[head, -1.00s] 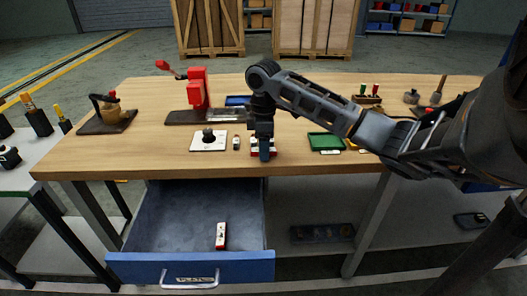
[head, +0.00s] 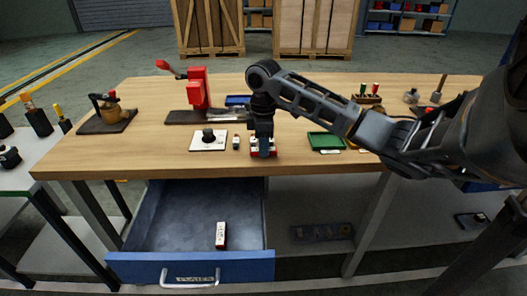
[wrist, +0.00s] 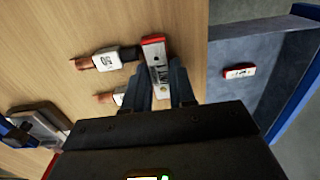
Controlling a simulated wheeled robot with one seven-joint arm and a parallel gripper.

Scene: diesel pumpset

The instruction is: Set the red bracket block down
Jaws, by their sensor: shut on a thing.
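The red bracket block (head: 255,152), red with white faces, is at the front edge of the wooden workbench, partly hidden by my gripper (head: 264,152) in the head view. In the wrist view the block (wrist: 154,52) shows a white labelled face and a red end at the fingertips. My gripper (wrist: 163,82) is shut on it, pointing down. I cannot tell whether the block touches the bench top. A similar red and white block (head: 221,235) lies in the open blue drawer; it also shows in the wrist view (wrist: 239,72).
A white plate with a black knob (head: 208,139) and a small pale part (head: 236,142) stand left of my gripper. A green tray (head: 326,141) is to the right. A red press (head: 198,90) stands behind. The open drawer (head: 180,262) juts out below; its floor is mostly bare.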

